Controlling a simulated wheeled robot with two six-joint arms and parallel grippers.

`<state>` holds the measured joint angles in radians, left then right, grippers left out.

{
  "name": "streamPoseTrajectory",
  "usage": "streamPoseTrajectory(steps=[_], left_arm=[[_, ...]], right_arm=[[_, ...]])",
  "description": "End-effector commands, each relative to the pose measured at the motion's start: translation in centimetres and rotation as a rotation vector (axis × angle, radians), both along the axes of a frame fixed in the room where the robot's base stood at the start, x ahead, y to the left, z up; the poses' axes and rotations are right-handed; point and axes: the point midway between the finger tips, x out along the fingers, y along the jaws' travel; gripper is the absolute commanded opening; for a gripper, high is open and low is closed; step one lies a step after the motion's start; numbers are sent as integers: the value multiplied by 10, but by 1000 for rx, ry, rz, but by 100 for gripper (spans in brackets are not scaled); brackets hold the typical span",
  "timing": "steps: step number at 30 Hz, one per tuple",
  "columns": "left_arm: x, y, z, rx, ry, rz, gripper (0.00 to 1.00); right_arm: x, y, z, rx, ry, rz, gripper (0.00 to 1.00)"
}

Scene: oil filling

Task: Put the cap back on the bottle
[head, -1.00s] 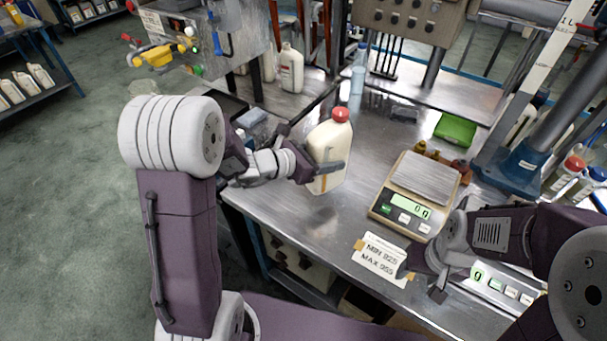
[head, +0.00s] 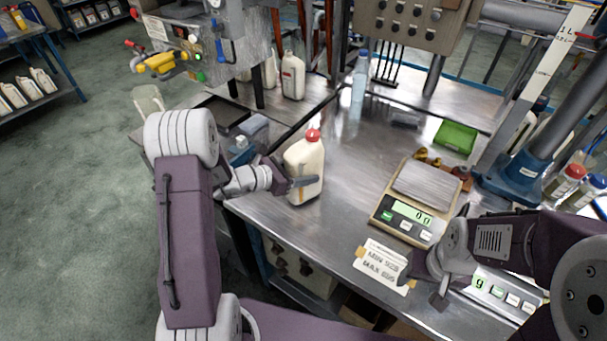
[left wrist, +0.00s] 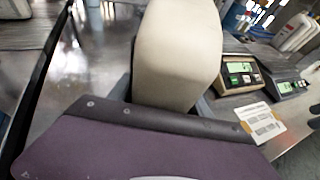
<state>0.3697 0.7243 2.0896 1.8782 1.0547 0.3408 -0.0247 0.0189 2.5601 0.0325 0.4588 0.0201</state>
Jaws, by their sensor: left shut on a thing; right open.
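A cream bottle (head: 304,167) with a red cap (head: 313,135) on its top stands upright at the left front part of the steel table. My left gripper (head: 298,182) is shut on the bottle from the left, around its lower middle. In the left wrist view the bottle (left wrist: 178,55) fills the middle, between the fingers, and its top is out of sight. Whether the cap is fully seated cannot be told. My right gripper (head: 424,284) is open and empty above the table's front edge, near the paper label.
A scale (head: 412,215) reading zero stands right of the bottle, with a label card (head: 382,266) in front. Another cream bottle (head: 293,77) is at the back left. The table's middle is clear.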

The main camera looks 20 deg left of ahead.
Motion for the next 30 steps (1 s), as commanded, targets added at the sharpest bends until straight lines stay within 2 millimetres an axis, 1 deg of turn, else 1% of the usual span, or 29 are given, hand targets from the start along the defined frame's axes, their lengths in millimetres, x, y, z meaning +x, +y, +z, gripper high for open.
streamPoseTrajectory(steps=[1, 3, 10, 14, 15, 17, 25, 27, 28, 30], left_arm=[[0, 0, -5, -1, -1, 0, 0], [0, 0, -8, -1, -3, -1, 0], [1, 0, -8, 0, -4, 0, 0], [1, 0, -12, 0, -4, 0, 0], [0, 0, -12, 1, -1, 1, 62], [0, 0, -12, 1, -1, 0, 79], [0, 0, -11, 1, -1, 0, 79], [0, 0, -8, 1, -1, 1, 79], [0, 1, -6, 1, -1, 1, 79], [-6, 8, -5, 1, -1, 5, 79]], right_arm=[[0, 0, -1, 0, 0, 0, 57], [0, 0, -1, 0, 0, 0, 57], [0, 0, -1, 0, 0, 0, 57], [0, 0, -5, 0, 0, 0, 57], [0, 0, -4, 0, 0, 0, 57], [0, 0, -4, 0, 0, 0, 57], [0, 0, -3, 0, 0, 0, 57], [0, 0, 0, 0, 0, 0, 57], [0, 0, 2, 0, 0, 0, 57], [0, 0, -1, 0, 0, 0, 57]])
